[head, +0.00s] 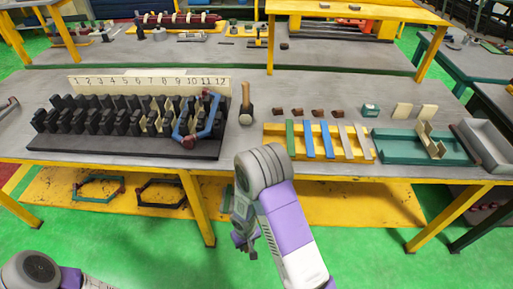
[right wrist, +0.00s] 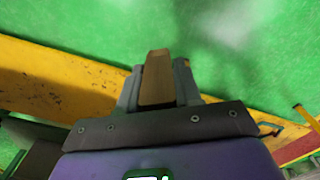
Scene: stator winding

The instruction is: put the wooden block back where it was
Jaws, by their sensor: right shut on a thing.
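The wooden block (right wrist: 157,80) is brown and sits between the two grey fingers of my right gripper (right wrist: 158,84) in the right wrist view. The gripper is shut on it. In the head view my right gripper (head: 244,238) hangs low in front of the table's front edge, over the green floor, pointing down. I cannot make out the block there. My left arm shows only at the bottom left corner of the head view; its gripper is out of the picture.
On the grey table (head: 340,90) stand a slotted black stator (head: 120,145) with a numbered board (head: 150,82), a mallet (head: 247,112), a yellow rack (head: 305,130) with coloured strips, several small brown pieces (head: 298,112) and a teal tray (head: 392,148). A yellow shelf (head: 330,206) lies below.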

